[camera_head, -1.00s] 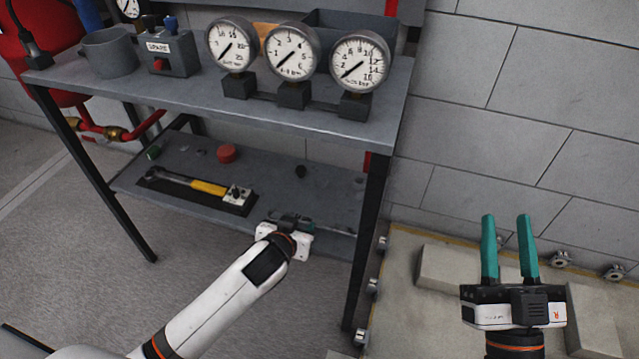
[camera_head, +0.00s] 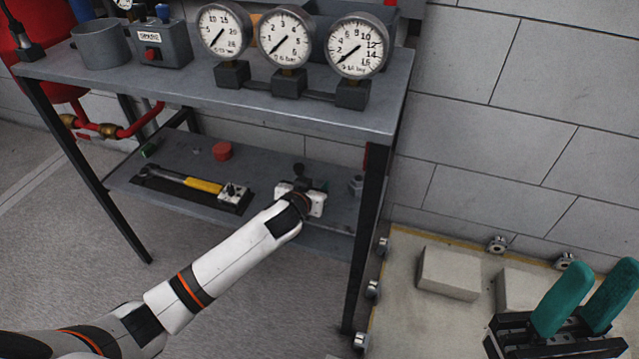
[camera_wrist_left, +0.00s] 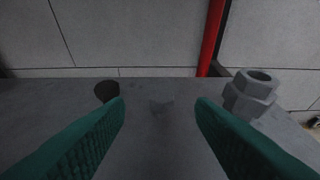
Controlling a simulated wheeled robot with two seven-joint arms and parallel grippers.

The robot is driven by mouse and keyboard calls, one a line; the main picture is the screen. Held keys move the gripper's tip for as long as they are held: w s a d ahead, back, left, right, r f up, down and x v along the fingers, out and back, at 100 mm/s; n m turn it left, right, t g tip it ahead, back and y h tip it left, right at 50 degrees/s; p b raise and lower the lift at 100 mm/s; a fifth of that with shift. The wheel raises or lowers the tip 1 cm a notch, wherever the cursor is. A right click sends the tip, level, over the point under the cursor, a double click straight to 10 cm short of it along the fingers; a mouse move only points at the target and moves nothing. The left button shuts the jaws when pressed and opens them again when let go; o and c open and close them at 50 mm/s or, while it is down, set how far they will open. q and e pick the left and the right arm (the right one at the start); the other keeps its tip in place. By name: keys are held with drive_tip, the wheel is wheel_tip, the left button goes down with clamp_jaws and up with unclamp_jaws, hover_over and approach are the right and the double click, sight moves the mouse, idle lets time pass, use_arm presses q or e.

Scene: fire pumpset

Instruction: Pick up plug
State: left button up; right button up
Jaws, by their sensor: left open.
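A grey hex-sided fitting with a round hole in its top, which looks like the plug (camera_wrist_left: 250,93), stands upright on the lower shelf. In the head view it (camera_head: 356,185) is near the shelf's right end. My left gripper (camera_wrist_left: 160,103) is open and empty, low over the shelf. The fitting is beyond the right fingertip, outside the gap. A dark round piece (camera_wrist_left: 106,91) is near the left fingertip. In the head view my left gripper (camera_head: 312,187) is partly hidden by its wrist. My right gripper (camera_head: 604,267) is open and empty at the lower right.
The upper bench top (camera_head: 200,90) with three gauges overhangs the lower shelf (camera_head: 262,205). A bench leg (camera_head: 360,255) stands at right. A yellow-handled wrench (camera_head: 200,186) and a red cap (camera_head: 222,151) lie left of my gripper. A red pipe (camera_wrist_left: 213,40) rises behind the shelf.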

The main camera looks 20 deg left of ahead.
sight(319, 178)
use_arm(q)
drive_tip(key=b+x, duration=0.1)
drive_tip(key=x, duration=0.1)
drive_tip(key=b+x, duration=0.2)
drive_tip(key=shift+w+f, duration=0.2)
drive_tip(key=shift+f, duration=0.2)
drive_tip(key=shift+w, duration=0.3)
drive_tip(key=shift+c, duration=0.2)
drive_tip(key=shift+d+r, duration=0.1)
clamp_jaws()
